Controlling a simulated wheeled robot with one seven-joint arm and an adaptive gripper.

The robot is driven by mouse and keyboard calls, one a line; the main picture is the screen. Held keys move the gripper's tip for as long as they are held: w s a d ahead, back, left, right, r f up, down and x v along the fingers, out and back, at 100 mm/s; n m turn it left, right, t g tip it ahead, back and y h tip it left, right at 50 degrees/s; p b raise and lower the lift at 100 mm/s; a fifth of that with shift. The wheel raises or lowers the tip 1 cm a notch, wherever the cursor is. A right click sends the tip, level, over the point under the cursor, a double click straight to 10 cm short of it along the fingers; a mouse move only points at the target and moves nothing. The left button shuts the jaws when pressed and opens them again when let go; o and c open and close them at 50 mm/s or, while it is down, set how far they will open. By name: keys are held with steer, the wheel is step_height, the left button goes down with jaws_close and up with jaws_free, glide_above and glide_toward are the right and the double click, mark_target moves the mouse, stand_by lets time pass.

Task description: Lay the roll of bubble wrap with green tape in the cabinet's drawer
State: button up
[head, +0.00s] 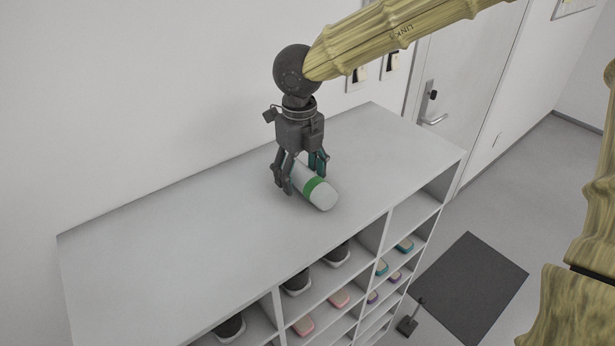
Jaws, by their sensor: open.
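A white roll of bubble wrap with a band of green tape (314,187) lies on its side on the white top of a shelf unit (180,230). My gripper (299,182) points down over the roll's far end, with its dark fingers open on either side of it. Part of the roll is hidden behind the fingers. I cannot tell whether the fingers touch it. No drawer can be made out in this view.
A wall runs behind the unit. A door (455,90), a dark mat (470,285) and a small dark object on the floor (409,321) are at the right. The top is otherwise clear.

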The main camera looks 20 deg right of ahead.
steer(key=shift+w+f, duration=0.5)
steer(key=shift+w, duration=0.25)
steer(key=shift+s+r, duration=0.25)
steer(key=shift+s, duration=0.2)
steer(key=c, duration=1)
steer(key=shift+w+f, duration=0.15)
steer(key=shift+w, duration=0.05)
steer(key=shift+c, duration=0.6)
